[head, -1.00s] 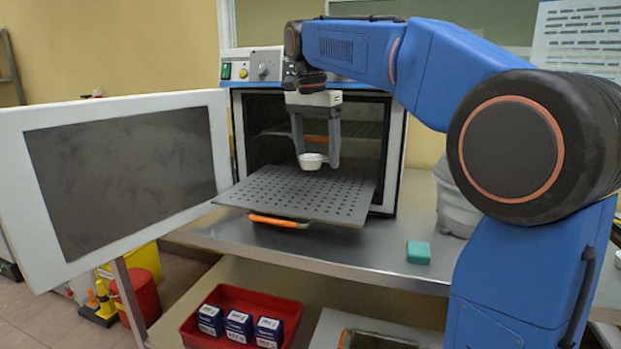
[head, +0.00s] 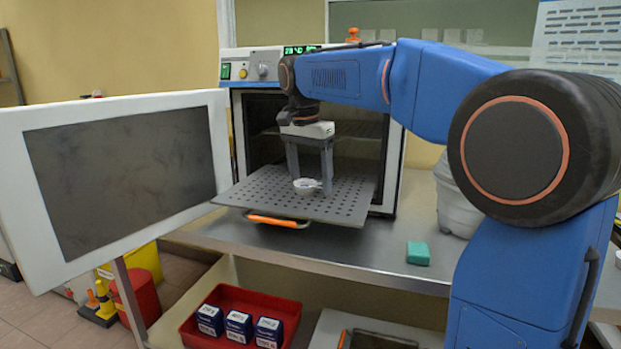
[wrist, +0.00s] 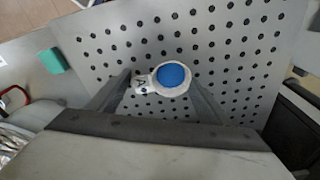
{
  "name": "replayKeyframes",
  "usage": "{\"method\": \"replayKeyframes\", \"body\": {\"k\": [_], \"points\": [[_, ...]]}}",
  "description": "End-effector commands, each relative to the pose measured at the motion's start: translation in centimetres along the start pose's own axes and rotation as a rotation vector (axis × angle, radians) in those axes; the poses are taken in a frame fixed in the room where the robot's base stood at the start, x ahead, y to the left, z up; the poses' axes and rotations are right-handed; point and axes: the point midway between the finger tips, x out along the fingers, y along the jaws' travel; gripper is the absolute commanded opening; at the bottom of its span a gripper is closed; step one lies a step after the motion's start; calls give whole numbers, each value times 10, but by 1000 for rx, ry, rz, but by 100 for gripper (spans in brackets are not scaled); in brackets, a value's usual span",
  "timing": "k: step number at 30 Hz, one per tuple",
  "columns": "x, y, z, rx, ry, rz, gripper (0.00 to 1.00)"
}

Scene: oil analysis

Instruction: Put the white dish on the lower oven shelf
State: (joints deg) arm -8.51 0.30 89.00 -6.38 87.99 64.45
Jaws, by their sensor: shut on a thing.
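The white dish (head: 305,187) is a small round cup between my gripper's fingers, low over the pulled-out perforated oven shelf (head: 260,196). My gripper (head: 309,186) points down and is shut on the dish. In the wrist view the dish (wrist: 187,79) shows blue inside and has a tab marked "A" on its left, and the shelf's holes (wrist: 110,40) show around it. Whether the dish touches the shelf I cannot tell. The oven (head: 238,120) stands open, with an upper shelf dim inside it.
The open oven door (head: 110,100) stands to the left. A green block (head: 418,253) lies on the metal bench (head: 365,258). A red tray (head: 190,332) with several blue-and-white boxes is below. A grey container (head: 452,200) stands to the right of the oven.

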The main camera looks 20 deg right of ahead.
Motion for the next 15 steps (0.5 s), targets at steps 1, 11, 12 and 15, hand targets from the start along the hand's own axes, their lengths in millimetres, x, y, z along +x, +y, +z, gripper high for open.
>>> {"method": "replayKeyframes", "body": {"k": [1, 11, 12, 15], "points": [[-1, 0, 0, 0, 0, -1, 50], [2, 0, 0, 0, 0, 0, 91], [2, 0, 0, 0, 0, 0, 91], [2, 0, 0, 0, 0, 0, 91]]}}
